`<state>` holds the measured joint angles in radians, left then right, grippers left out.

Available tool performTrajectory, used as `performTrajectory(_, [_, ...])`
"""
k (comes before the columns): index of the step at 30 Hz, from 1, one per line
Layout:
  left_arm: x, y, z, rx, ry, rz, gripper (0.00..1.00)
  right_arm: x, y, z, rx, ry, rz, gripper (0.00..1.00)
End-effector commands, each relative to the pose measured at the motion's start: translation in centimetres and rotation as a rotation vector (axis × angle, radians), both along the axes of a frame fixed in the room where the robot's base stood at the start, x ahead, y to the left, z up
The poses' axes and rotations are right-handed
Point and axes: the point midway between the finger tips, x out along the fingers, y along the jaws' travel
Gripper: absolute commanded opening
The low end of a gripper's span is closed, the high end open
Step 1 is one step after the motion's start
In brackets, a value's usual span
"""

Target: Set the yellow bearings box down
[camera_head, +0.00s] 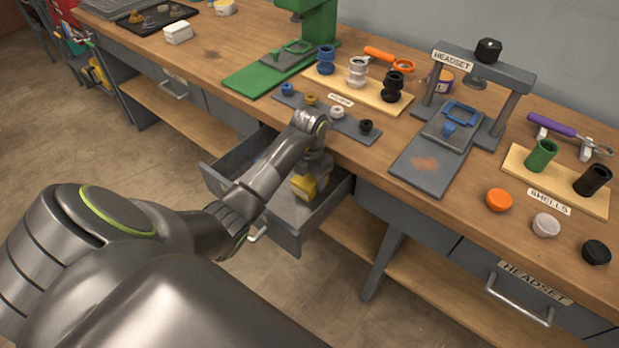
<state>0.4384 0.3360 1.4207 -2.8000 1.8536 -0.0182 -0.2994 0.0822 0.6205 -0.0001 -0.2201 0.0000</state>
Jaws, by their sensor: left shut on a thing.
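The yellow bearings box (304,187) is inside the open grey drawer (289,238) under the workbench. My left gripper (311,172) reaches down into the drawer and is shut on the box from above. The fingers are partly hidden by the wrist, and I cannot tell whether the box touches the drawer floor. My right gripper does not show.
The wooden bench top (225,45) is above the drawer. A grey strip with small rings (337,112) lies near the edge behind my wrist. A grey headset press (430,165) stands right of it, and a green fixture (262,75) stands behind.

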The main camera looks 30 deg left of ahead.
Motion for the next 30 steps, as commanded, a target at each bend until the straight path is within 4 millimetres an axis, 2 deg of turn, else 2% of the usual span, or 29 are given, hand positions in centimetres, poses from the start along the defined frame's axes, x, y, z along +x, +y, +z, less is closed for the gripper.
performTrajectory(5, [0.0, 0.0, -0.3, 0.0, -0.001, 0.0, 0.16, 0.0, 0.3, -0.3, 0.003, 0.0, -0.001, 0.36])
performTrajectory(6, [0.0, 0.0, -0.3, 0.0, 0.0, 0.0, 0.56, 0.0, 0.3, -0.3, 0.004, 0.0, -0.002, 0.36])
performTrajectory(11, [0.0, 0.0, -0.3, 0.0, 0.0, 0.0, 0.76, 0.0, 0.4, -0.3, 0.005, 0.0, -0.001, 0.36])
performTrajectory(19, [0.0, 0.0, -0.2, 0.0, 0.0, 0.0, 0.76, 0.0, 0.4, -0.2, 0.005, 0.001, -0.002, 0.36])
performTrajectory(23, [0.0, 0.0, 0.5, 0.0, 0.0, 0.0, 0.76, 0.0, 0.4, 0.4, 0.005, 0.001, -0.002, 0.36])
performTrajectory(26, [0.1, 0.0, 1.6, 0.001, -0.002, -0.001, 0.76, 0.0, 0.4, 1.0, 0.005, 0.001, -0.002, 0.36])
performTrajectory(30, [0.2, 0.1, 4.6, 0.002, -0.007, -0.001, 0.76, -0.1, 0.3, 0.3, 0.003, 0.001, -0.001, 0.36])
